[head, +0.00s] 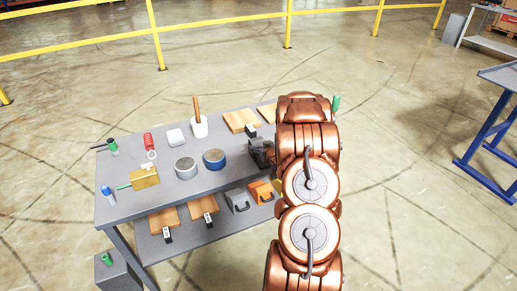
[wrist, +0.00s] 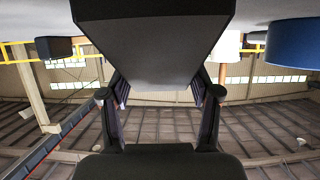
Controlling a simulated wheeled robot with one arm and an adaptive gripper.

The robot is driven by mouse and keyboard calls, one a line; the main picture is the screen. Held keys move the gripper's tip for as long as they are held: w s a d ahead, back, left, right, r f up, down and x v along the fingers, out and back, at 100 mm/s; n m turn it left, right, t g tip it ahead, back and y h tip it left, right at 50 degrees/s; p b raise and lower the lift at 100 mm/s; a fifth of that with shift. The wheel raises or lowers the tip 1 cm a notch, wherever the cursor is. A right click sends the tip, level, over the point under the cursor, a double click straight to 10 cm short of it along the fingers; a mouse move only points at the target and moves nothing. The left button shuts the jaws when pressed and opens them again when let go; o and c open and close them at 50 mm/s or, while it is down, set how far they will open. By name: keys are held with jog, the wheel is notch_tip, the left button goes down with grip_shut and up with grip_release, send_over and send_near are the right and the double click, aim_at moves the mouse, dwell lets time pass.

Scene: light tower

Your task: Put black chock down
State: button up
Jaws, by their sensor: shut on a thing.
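The black chock (wrist: 152,45) fills the upper middle of the wrist view, its dark sloped sides and paler grey face close to the camera. My gripper (wrist: 160,95) has one finger on each side of it and is shut on it. In the head view my gripper (head: 261,153) is a dark shape at the right part of the grey table (head: 150,205), beside my copper arm. There I cannot tell the chock from the gripper, and whether the chock touches the tabletop is unclear.
A blue-topped tin (head: 214,159) and a grey tin (head: 185,168) stand left of my gripper. A small black block (head: 252,132) and a wooden board (head: 240,121) lie behind it. The lower shelf holds an orange item (head: 261,191).

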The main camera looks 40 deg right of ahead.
jog(key=o, duration=1.6)
jog(key=shift+s+r, duration=0.1)
jog(key=shift+b+v, duration=1.15)
jog(key=shift+v, duration=4.75)
